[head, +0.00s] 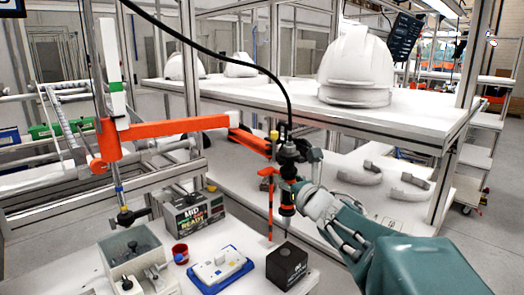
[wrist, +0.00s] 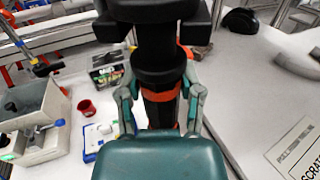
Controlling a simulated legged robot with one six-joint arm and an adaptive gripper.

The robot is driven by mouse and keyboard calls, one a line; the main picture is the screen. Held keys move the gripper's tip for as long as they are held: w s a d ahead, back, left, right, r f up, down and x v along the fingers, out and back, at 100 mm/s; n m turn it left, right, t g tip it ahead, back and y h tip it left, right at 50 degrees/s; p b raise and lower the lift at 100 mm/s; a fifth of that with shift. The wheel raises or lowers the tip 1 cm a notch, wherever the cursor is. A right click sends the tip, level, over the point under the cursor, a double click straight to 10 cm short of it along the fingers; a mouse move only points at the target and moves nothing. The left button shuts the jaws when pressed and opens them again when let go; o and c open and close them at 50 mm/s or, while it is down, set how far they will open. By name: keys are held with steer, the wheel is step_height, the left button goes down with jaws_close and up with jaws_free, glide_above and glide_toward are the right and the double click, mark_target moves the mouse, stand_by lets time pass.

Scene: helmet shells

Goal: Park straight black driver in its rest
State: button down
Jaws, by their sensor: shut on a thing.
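The straight black driver (head: 287,207) hangs upright in my gripper (head: 297,186), with a black cable rising from its top. In the wrist view the driver (wrist: 155,42) fills the upper middle and shows an orange band between my gripper's fingers (wrist: 160,108). My gripper is shut around its body. A black block with a small white label (head: 287,266), seemingly the rest, stands on the white bench below. The driver's lower end is above the block, apparently apart from it; the exact alignment cannot be told. The block is hidden in the wrist view.
A blue-edged white tray (head: 219,268), red cup (head: 180,253), labelled box (head: 194,215) and grey bin (head: 131,254) crowd the bench left of the block. An orange arm (head: 170,129) reaches toward the driver. A shelf with white helmet shells (head: 356,65) stands behind.

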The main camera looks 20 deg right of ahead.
steer(key=shift+r, duration=0.75)
